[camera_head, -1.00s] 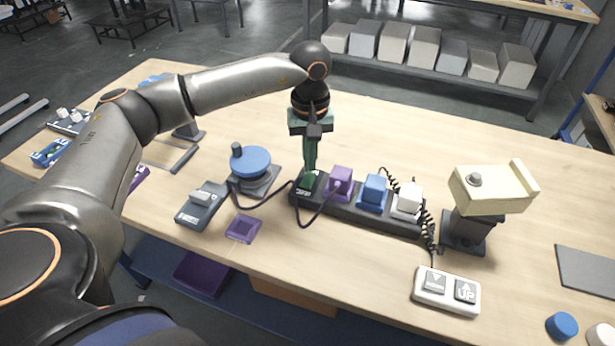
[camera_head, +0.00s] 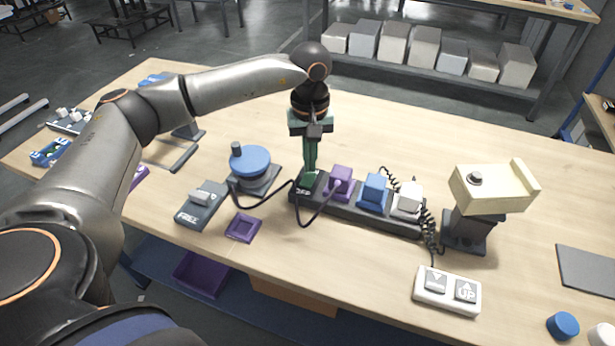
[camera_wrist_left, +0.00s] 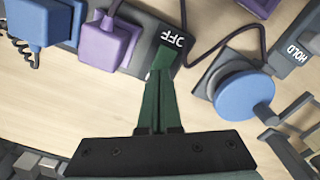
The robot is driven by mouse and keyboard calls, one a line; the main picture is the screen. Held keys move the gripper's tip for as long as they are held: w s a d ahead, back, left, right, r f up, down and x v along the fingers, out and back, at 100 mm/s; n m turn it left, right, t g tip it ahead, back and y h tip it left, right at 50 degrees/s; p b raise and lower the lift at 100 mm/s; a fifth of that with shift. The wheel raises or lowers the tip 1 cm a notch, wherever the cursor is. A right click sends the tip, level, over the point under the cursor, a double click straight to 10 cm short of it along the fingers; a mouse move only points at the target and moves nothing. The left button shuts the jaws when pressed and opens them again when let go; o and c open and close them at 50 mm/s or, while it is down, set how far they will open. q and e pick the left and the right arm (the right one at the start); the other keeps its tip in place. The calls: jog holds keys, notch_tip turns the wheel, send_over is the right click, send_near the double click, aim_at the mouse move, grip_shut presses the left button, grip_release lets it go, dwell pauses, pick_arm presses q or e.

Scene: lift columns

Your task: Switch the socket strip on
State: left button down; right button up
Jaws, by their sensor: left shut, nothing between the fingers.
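The dark socket strip (camera_head: 350,211) lies on the table and carries a purple plug (camera_head: 340,182), a blue plug (camera_head: 374,192) and a white plug (camera_head: 408,199). Its green switch (camera_head: 307,183) is at the left end, and the lettering beside it reads OFF. My left gripper (camera_head: 308,172) points down, shut and empty, with its green fingertips right at the switch. In the left wrist view the fingertips (camera_wrist_left: 158,75) meet the switch end of the strip, next to the OFF lettering (camera_wrist_left: 173,40). They partly hide the switch; I cannot tell whether they press it. My right gripper is out of view.
A purple square frame (camera_head: 243,228) lies in front. A beige-topped lift column (camera_head: 490,188) stands right, with a white DOWN/UP handset (camera_head: 447,290) before it. Cords run beside the strip.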

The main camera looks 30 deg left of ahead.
pick_arm(q)
jog(key=shift+f+b, duration=0.6)
jog(key=shift+f, duration=0.25)
dwell(0.4)
jog(key=shift+r+p, duration=2.45)
jog(key=shift+r, duration=1.15)
jog(key=shift+f, duration=0.1)
